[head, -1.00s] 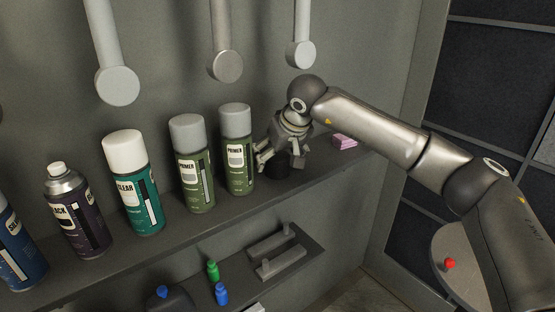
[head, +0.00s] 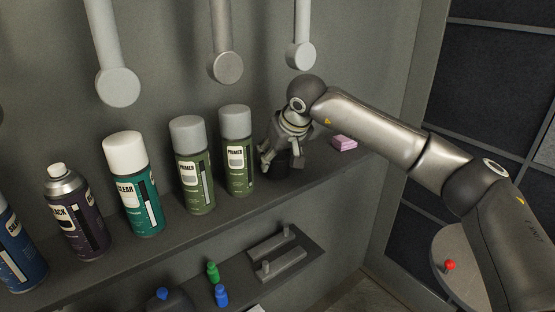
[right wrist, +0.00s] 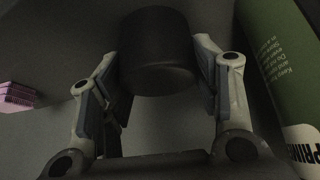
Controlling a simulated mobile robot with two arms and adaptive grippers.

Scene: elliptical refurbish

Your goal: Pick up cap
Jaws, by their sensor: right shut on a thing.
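The cap (right wrist: 158,52) is a dark, round cylinder. In the right wrist view it sits between the two fingers of my right gripper (right wrist: 160,85). In the head view the cap (head: 281,164) is mostly hidden behind my right gripper (head: 282,160), at shelf level just right of a green primer can. My right gripper is shut on the cap, with a finger on each side of it. I cannot tell whether the cap still touches the shelf. My left gripper is not in view.
Two primer cans (head: 238,150) (head: 193,166), a teal clear can (head: 136,185) and a black can (head: 77,215) stand along the shelf (head: 180,240). The nearest primer can (right wrist: 285,75) is close beside my right gripper. Pink pads (head: 344,143) lie to the right. Small bottles stand below.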

